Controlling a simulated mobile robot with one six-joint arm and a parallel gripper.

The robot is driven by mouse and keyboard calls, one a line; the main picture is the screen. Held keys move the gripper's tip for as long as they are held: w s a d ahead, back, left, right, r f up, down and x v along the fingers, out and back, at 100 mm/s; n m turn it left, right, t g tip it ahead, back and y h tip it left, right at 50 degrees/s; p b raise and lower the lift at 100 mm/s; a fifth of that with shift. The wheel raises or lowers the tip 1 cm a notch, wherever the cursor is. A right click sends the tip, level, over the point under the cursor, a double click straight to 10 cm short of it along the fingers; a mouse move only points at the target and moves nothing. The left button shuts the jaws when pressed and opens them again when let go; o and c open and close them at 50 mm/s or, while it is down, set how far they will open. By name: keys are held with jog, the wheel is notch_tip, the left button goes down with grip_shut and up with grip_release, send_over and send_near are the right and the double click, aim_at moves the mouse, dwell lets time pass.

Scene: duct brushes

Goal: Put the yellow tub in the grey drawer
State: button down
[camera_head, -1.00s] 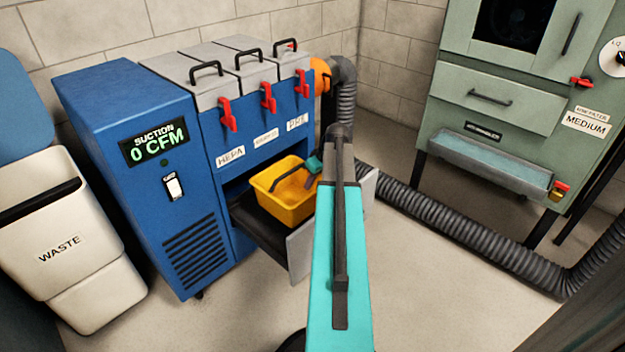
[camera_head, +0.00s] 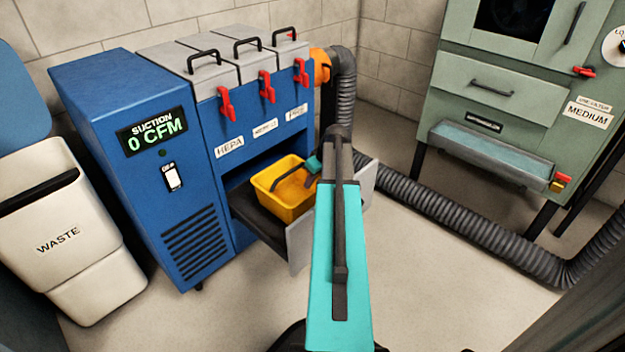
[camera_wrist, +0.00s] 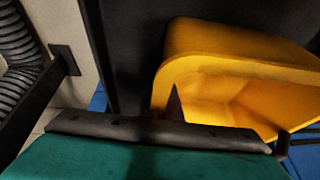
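The yellow tub (camera_head: 283,205) sits upright in the pulled-out drawer of the blue suction cabinet. The drawer has a dark inside and a grey front panel (camera_head: 299,247). My gripper (camera_head: 300,184) is at the tub's right side, with dark parts reaching over its opening. My teal arm hides part of the drawer front and the tub's right side. In the wrist view the tub (camera_wrist: 215,55) fills the upper right, with a dark pointed finger tip in front of its rim. Whether the fingers are closed on the rim is hidden.
The blue cabinet (camera_head: 130,180) stands behind the drawer, with grey lidded filters (camera_head: 240,60) and red latches on top. A white waste bin (camera_head: 60,225) is at left. A ribbed hose (camera_head: 460,215) runs along the floor to the right. A green blasting cabinet (camera_head: 500,115) stands at back right.

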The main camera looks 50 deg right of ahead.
dwell(0.3)
jog(key=c, duration=1.9)
grip_release()
jog(key=shift+r, duration=0.15)
jog(key=p+v, duration=0.5)
jog(key=v, duration=0.8)
jog(key=shift+s+r, duration=0.2)
jog(key=shift+r, duration=0.05)
jog(key=shift+d, duration=0.1)
jog(key=shift+r, duration=0.1)
jog(key=shift+r+p, duration=2.2)
jog(key=shift+r, duration=0.2)
